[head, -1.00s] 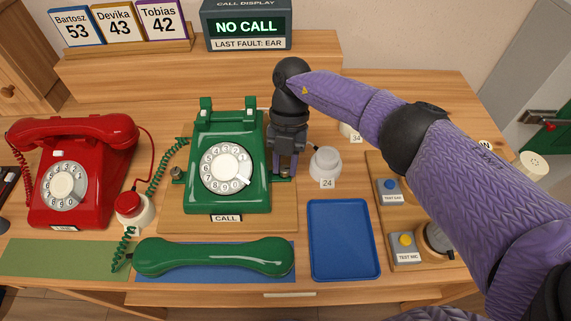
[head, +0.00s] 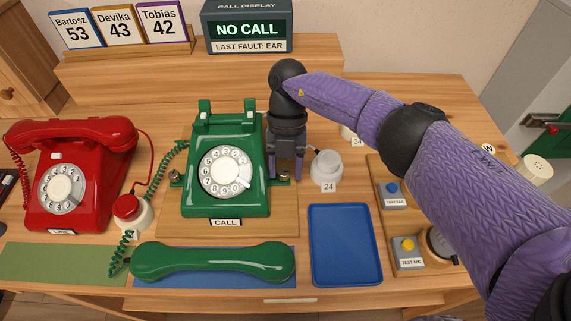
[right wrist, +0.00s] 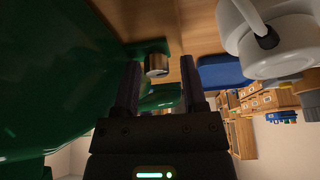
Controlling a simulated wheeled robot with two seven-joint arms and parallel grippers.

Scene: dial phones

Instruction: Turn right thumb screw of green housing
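The green housing (head: 223,190) is the body of a green dial phone, on a wooden board in the middle of the desk. Its right thumb screw (head: 284,177) is a small metal knob on a green tab at the phone's right side. In the right wrist view the screw (right wrist: 157,65) shows between the fingertips, closer to the left finger. My right gripper (head: 286,177) points down there with its fingers apart; it is open in the right wrist view (right wrist: 161,78), with gaps beside the screw. The left thumb screw (head: 174,177) is on the other side. My left gripper is out of view.
A white round part (head: 326,167) labelled 24 stands close to the right of my gripper. The green handset (head: 213,262) lies in front on a blue mat. An empty blue tray (head: 346,245) is at front right. The red phone (head: 75,175) stands left.

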